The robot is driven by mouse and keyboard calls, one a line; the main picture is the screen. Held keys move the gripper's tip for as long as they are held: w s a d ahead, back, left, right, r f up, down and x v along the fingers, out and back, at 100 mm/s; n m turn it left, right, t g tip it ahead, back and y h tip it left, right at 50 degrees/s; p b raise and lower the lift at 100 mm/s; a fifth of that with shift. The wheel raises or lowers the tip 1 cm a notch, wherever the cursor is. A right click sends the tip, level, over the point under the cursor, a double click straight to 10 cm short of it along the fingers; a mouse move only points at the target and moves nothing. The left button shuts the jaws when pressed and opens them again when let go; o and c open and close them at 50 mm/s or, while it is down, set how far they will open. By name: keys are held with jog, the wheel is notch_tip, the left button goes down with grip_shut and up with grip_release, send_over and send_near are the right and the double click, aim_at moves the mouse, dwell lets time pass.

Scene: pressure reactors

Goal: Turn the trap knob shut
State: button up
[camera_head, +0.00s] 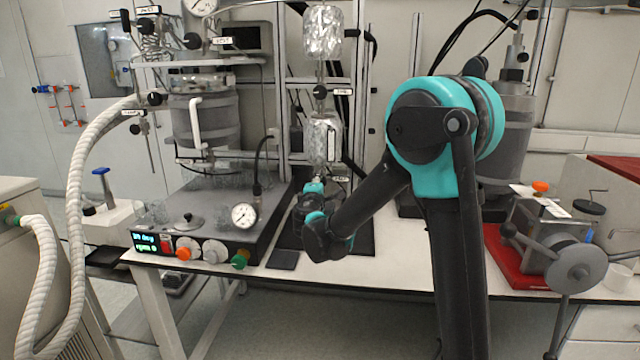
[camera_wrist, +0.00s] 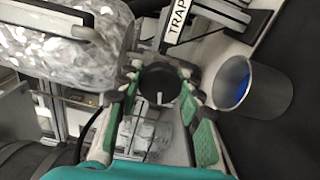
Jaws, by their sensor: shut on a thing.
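The trap knob (camera_wrist: 160,84) is a dark round knob with a short pale line on its face. It sits beside a white label reading TRAP (camera_wrist: 177,22) in the wrist view. My gripper (camera_wrist: 161,75) is around the knob, one green-padded finger on each side, with the fingertips shut on it. The pale line points roughly up and down in the wrist picture. In the head view my gripper (camera_head: 315,187) reaches in below the foil-wrapped vessel (camera_head: 322,140). There my own arm hides the trap knob and most of the fingers.
In the wrist view, a foil-wrapped vessel (camera_wrist: 62,42) is close on the left and a grey cup with blue inside (camera_wrist: 258,88) on the right. A pressure gauge (camera_head: 244,216) and a reactor (camera_head: 204,115) stand left of my arm in the head view.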

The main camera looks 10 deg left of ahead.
jog(key=shift+m, duration=1.3)
jog(key=o, duration=1.2)
jog(key=shift+c, duration=0.2)
